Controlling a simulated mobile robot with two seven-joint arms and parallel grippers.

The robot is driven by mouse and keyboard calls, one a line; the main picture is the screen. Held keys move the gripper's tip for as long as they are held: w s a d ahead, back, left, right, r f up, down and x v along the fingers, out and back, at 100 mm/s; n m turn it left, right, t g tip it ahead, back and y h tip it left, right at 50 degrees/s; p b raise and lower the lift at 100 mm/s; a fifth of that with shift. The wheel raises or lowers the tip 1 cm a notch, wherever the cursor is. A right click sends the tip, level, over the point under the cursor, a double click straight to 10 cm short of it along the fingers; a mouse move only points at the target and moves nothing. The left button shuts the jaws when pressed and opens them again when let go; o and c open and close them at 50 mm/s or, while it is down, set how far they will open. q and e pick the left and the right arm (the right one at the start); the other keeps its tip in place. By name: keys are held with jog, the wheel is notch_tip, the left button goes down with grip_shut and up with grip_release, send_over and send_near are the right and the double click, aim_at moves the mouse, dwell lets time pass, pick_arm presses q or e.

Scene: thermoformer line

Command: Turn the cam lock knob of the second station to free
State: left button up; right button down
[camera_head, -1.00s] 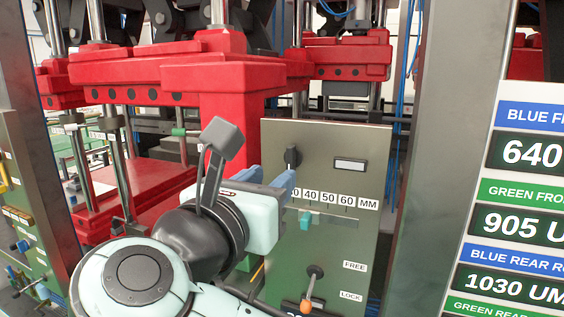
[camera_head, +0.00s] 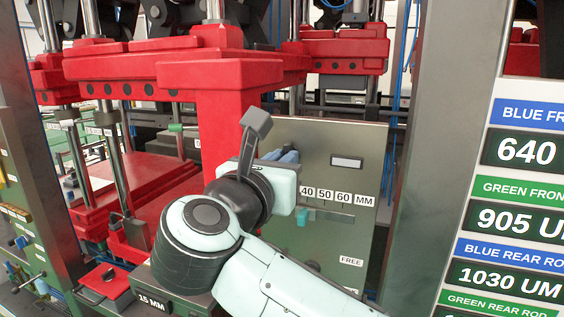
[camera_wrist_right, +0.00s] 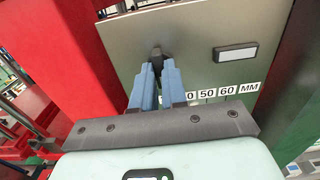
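The station's grey-green panel (camera_head: 345,225) carries a black knob (camera_wrist_right: 156,54) near its top, visible in the right wrist view; in the head view my gripper hides it. My right gripper (camera_head: 282,156) is in front of the knob. Its two blue fingers (camera_wrist_right: 158,72) stand apart with a narrow gap. The knob shows at the fingertips, in line with that gap; I cannot tell whether they touch it. A FREE label (camera_head: 351,261) is low on the panel. My right arm hides the orange-tipped lever beside it. My left gripper is not in view.
A red press frame (camera_head: 228,110) stands close to the left of the panel. The scale with MM marks (camera_head: 330,195) and a teal pointer (camera_head: 302,216) lies below the gripper. A grey post (camera_head: 432,150) and a display board (camera_head: 520,200) stand to the right.

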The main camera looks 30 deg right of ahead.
jog(key=shift+n, duration=0.3)
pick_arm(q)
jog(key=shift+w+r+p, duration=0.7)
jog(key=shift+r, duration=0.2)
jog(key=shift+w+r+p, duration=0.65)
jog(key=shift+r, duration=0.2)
pick_arm(e)
jog(key=shift+n, duration=8.6)
jog(key=c, duration=1.2)
grip_release()
jog(key=shift+o, duration=0.2)
